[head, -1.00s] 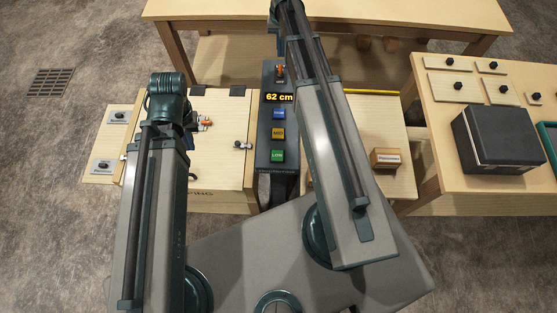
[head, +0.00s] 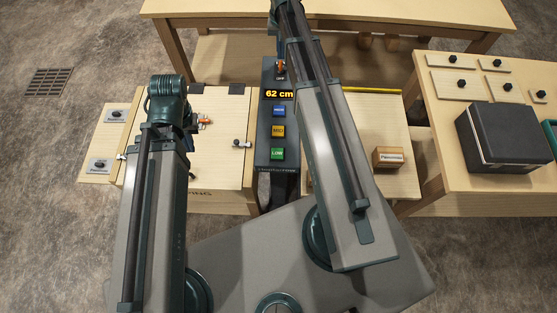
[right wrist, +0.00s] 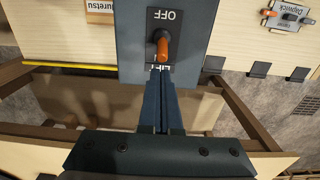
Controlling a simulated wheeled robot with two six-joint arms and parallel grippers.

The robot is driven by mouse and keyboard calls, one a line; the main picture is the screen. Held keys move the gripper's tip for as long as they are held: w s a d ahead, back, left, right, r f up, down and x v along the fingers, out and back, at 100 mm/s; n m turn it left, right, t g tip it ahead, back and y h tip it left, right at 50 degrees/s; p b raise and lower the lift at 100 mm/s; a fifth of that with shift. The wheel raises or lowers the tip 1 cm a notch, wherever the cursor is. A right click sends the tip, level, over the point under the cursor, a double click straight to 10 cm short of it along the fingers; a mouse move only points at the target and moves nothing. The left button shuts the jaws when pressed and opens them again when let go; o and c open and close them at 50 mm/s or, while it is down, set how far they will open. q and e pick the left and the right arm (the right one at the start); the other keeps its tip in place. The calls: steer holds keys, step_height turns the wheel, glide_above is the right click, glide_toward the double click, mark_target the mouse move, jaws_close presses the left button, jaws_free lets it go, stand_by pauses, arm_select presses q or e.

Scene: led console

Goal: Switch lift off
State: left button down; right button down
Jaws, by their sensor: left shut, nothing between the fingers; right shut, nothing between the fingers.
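The lift switch is a toggle with an orange lever (right wrist: 162,48) on the dark console (head: 264,150); it also shows in the head view (head: 280,65). In the right wrist view, OFF is printed upside down above the lever, and the orange tip points away from that word. My right gripper (right wrist: 160,72) is shut and empty. Its fingertips are close to the lever tip; whether they touch is unclear. In the head view my right arm hides most of that gripper. My left gripper (head: 190,119) is shut, largely hidden by its arm, over the left wooden board.
The console display (head: 279,94) reads 62 cm, above blue, yellow and green buttons. Another orange-tipped switch (right wrist: 268,13) sits on a grey plate beside the console. A black box (head: 503,135) stands on the right table. A wooden table (head: 330,10) stands behind.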

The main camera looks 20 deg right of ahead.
steer(key=shift+s+a, duration=0.1)
steer(key=shift+s, duration=0.15)
stand_by(0.4)
steer(key=shift+s+a, duration=0.25)
steer(key=shift+s, duration=0.25)
steer(key=shift+s+a, duration=0.25)
steer(key=shift+s, duration=0.25)
steer(key=r+p, duration=0.4)
steer(key=w+r+p, duration=0.1)
steer(key=r+p, duration=0.2)
steer(key=shift+d, duration=0.2)
steer(key=shift+s, duration=0.1)
stand_by(0.6)
steer(key=shift+s+a+f, duration=0.1)
steer(key=shift+a, duration=0.1)
steer(key=s+a+f+n+b, duration=0.2)
steer(key=s+a+n, duration=0.2)
steer(key=s+a, duration=0.6)
steer(key=s+a+f+n+h+b, duration=0.1)
steer(key=s+a+f+n+b, duration=0.2)
steer(key=s+a, duration=0.7)
steer(key=a+n, duration=0.2)
steer(key=a, duration=0.2)
steer(key=shift+f+b, duration=0.25)
steer(key=shift+b, duration=0.1)
